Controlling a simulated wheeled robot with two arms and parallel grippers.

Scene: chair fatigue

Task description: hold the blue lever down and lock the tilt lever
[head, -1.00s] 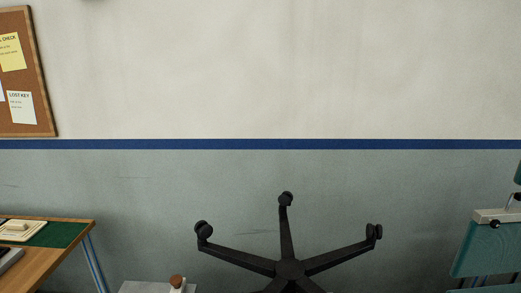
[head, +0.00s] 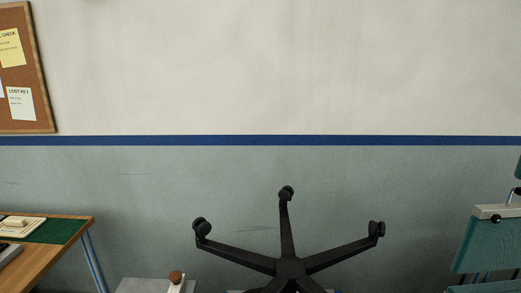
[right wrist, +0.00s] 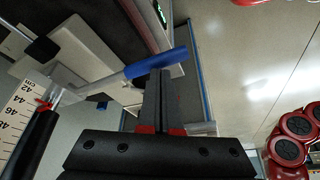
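The blue lever (right wrist: 158,64) shows in the right wrist view as a blue grip on the end of a pale grey rod. My right gripper (right wrist: 158,73) has its two dark fingers close together, with their tips at the blue grip's lower edge. They look shut with nothing between them; whether they touch the lever I cannot tell. I cannot clearly identify the tilt lever. The head view shows an upturned black five-star chair base (head: 289,267) with casters at the bottom centre. My left gripper is in neither view.
A wooden desk (head: 64,247) with a green mat stands at left, and a teal chair (head: 487,245) at right. A grey surface with a brown-topped item (head: 175,278) sits low between. In the right wrist view, a cm scale (right wrist: 18,115) is at left and red-black round parts (right wrist: 290,150) at right.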

